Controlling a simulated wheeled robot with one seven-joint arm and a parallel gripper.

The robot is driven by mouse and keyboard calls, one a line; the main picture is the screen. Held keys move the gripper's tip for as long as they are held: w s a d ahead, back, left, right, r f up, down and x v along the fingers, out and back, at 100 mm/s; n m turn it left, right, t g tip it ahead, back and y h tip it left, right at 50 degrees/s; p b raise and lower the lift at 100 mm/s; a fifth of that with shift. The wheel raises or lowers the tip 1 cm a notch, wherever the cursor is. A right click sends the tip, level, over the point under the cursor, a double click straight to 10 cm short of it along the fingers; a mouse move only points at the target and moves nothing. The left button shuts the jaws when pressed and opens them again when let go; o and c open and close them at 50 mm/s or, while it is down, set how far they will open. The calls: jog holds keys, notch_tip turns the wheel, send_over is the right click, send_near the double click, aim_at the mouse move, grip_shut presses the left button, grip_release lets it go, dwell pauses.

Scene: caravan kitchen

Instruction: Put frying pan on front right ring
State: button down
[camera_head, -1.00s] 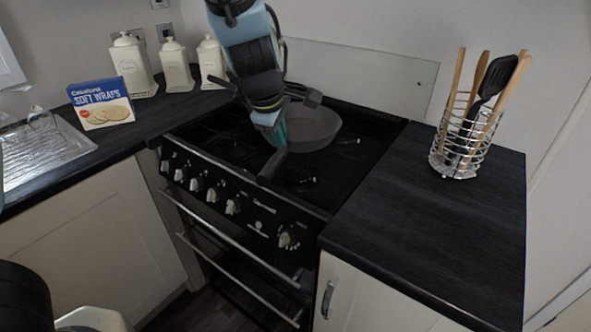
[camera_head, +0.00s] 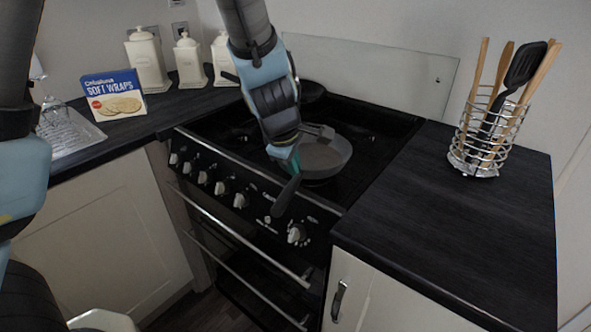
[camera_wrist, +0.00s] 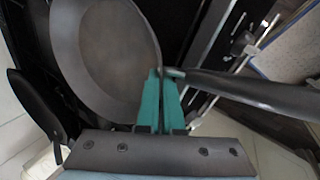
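The grey frying pan (camera_head: 325,157) is over the front right part of the black hob (camera_head: 375,160). Its dark handle (camera_head: 287,196) points towards me, past the hob's front edge above the knobs. My gripper (camera_head: 290,160) is at the handle's root, beside the pan's rim. In the wrist view, its teal fingers (camera_wrist: 160,103) are close together at the handle (camera_wrist: 245,90), with the pan (camera_wrist: 105,60) alongside. The front right ring is hidden beneath the pan. I cannot tell whether the pan touches the hob.
A wire utensil holder (camera_head: 478,150) stands on the right worktop (camera_head: 440,215). Canisters (camera_head: 147,65) and a soft wraps box (camera_head: 114,95) stand at left. A glass splashback (camera_head: 400,75) borders the hob's back.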

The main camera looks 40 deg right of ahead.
jog(key=c, duration=1.3)
grip_release()
jog(key=shift+c, duration=0.2)
jog(key=shift+r, duration=0.3)
jog(key=p+v, duration=0.6)
jog(key=v, duration=0.5)
jog(key=shift+a+r, duration=0.2)
jog(key=w+a+m+y, duration=0.1)
jog(key=w+a, duration=0.5)
jog(key=a, duration=0.2)
jog(key=w+a+m+y, duration=0.1)
jog(key=w+a+m, duration=0.1)
jog(key=a, duration=1.2)
jog(key=w+a+m+y, duration=0.2)
jog(key=a+m, duration=0.1)
jog(key=a, duration=1.1)
jog(key=shift+a+m+g, duration=0.3)
jog(key=shift+m+g, duration=0.1)
